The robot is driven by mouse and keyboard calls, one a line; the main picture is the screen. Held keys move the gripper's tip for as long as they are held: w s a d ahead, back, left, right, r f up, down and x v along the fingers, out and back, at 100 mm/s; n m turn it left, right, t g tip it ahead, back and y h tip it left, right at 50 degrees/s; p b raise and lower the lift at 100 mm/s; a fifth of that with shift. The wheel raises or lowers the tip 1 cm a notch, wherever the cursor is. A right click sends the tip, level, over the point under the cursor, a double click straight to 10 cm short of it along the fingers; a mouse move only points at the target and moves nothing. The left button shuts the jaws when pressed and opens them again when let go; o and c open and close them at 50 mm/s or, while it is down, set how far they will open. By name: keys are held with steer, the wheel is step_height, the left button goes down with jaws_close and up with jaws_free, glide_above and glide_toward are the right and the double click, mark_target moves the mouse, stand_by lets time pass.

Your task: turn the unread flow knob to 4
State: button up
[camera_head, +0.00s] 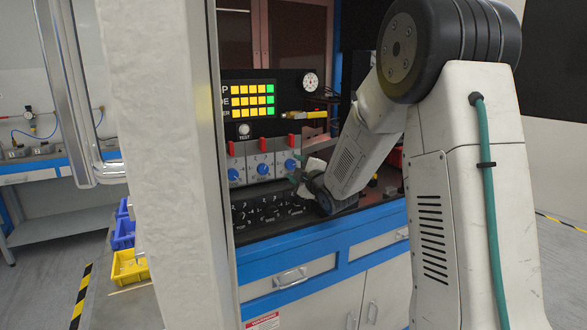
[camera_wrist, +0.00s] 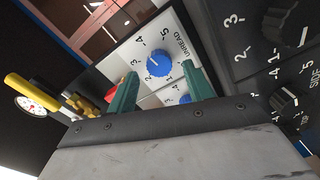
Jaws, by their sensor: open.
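The unread flow knob (camera_wrist: 158,64) is blue, on a pale plate marked UNREAD with a dial of numbers up to 5. Its pale pointer mark faces the left side of the dial; I cannot tell the exact number. It appears to be the rightmost blue knob (camera_head: 291,165) in the head view. My gripper (camera_wrist: 160,73) is open, its two green fingers spread on either side of the knob in the wrist view, and nothing is between them that I can see as held. In the head view my gripper (camera_head: 303,178) is just below and right of that knob.
Two more blue knobs (camera_head: 263,169) (camera_head: 233,174) sit to the left, with red parts above them. A black panel with several dark dials (camera_head: 268,210) lies below. A lit yellow and green display (camera_head: 250,100) and a yellow-handled item (camera_head: 304,114) are above.

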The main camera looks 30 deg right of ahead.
steer(key=s, duration=0.5)
steer(key=shift+s, duration=0.4)
